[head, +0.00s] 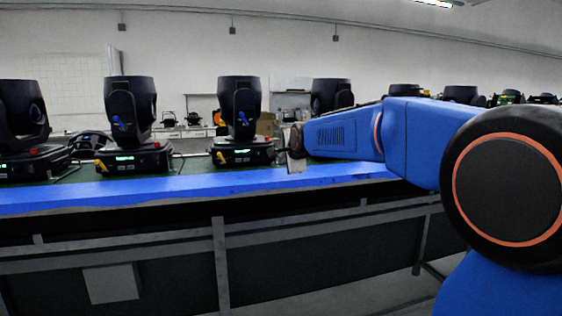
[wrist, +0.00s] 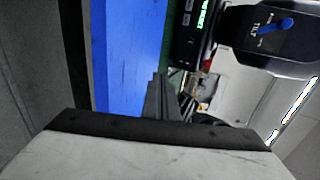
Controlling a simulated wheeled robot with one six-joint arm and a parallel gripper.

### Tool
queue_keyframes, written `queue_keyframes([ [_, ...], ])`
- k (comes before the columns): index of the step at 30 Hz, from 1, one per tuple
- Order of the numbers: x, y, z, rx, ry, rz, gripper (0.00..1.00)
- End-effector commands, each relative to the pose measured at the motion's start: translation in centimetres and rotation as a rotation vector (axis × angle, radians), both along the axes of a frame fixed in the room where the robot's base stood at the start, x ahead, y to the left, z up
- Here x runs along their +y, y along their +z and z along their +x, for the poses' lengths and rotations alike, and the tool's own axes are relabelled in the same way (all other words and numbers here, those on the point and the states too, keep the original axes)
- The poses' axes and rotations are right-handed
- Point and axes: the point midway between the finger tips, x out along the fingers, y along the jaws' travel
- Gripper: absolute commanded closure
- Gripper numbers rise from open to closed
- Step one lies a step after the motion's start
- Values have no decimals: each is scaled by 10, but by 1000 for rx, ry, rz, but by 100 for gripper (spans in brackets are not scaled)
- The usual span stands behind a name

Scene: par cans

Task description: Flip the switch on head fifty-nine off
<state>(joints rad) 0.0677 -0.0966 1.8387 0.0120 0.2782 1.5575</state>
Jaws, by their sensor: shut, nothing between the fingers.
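Several black moving-head lights stand in a row on the bench. One light (head: 239,105) stands just left of my gripper (head: 296,163) in the head view, with a green-lit display and a yellow part on its base (head: 240,153). Another light (head: 130,110) stands further left, and one (head: 328,95) is partly behind my arm. No number is readable, so I cannot tell which is fifty-nine. In the wrist view my gripper (wrist: 160,98) is shut and empty, apart from a light's base (wrist: 188,35) with a green display and its head (wrist: 265,40) with a blue lever. No switch is clearly visible.
The bench has a blue front edge (head: 160,190) and a green top, with a grey metal frame (head: 220,260) below. My arm covers the right part of the bench. More lights (head: 460,94) stand beyond it. Free room lies in front of the blue edge.

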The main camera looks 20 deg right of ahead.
Motion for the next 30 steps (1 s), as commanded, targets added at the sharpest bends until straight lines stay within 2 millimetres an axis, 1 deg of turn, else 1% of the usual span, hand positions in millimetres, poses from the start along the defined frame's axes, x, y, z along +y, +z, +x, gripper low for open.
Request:
queue_keyframes([
  [4,0,1,-5,0,0,0,100],
  [14,0,2,-5,0,0,0,100],
  [16,-1,8,-5,-5,0,1,100],
  [21,-3,35,-1,-21,0,-1,100],
  [30,-3,34,0,-19,0,-1,100],
])
